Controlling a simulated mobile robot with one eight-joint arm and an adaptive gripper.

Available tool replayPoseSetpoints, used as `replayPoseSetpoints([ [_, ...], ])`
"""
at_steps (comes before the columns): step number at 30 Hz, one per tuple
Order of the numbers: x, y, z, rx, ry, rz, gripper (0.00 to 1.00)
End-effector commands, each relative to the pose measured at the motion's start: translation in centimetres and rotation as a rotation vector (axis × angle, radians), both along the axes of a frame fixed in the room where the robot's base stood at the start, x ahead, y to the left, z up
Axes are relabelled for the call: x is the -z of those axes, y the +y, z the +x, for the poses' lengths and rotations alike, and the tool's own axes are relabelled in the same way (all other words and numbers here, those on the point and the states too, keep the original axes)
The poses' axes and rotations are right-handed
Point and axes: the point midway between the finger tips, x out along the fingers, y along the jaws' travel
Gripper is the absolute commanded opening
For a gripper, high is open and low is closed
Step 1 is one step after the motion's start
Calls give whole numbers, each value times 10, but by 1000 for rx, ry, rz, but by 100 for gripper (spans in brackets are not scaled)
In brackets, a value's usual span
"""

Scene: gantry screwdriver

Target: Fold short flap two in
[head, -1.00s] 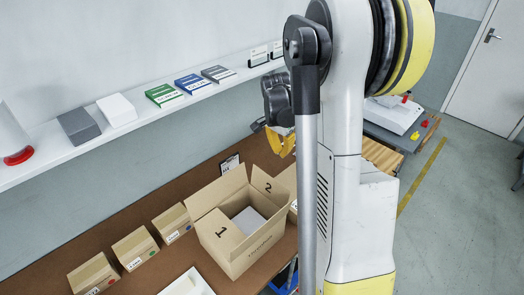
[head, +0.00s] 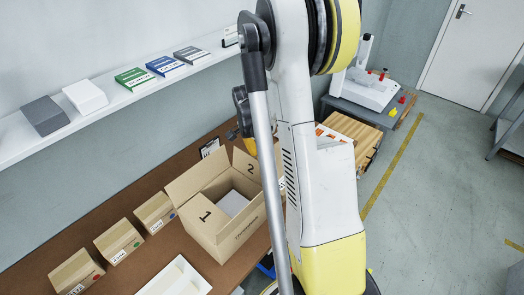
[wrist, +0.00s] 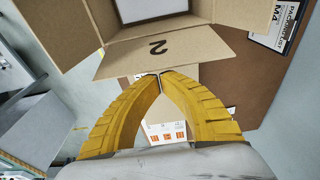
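An open cardboard box (head: 238,231) stands on the brown bench. Its short flap two, marked "2" (head: 246,165), stands up and leans outward at the box's far right end. A pale flat item (head: 233,203) lies inside the box. In the wrist view, flap two (wrist: 190,45) lies just ahead of my gripper (wrist: 160,75). Its yellow fingertips meet at the flap's outer edge, with nothing visible between them; contact is unclear. In the head view my arm hides most of the gripper.
Several small cartons (head: 119,242) line the bench left of the box, with a white tray (head: 176,279) in front. A shelf (head: 100,110) with coloured boxes runs along the wall above. A label card (wrist: 278,22) lies beside the box.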

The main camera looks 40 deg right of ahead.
Motion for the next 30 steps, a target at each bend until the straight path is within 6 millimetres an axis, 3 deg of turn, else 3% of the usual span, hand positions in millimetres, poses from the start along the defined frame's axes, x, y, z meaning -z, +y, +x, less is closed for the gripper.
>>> replayPoseSetpoints([
  [30, -4, 13, -1, -2, -9, -104, 0],
])
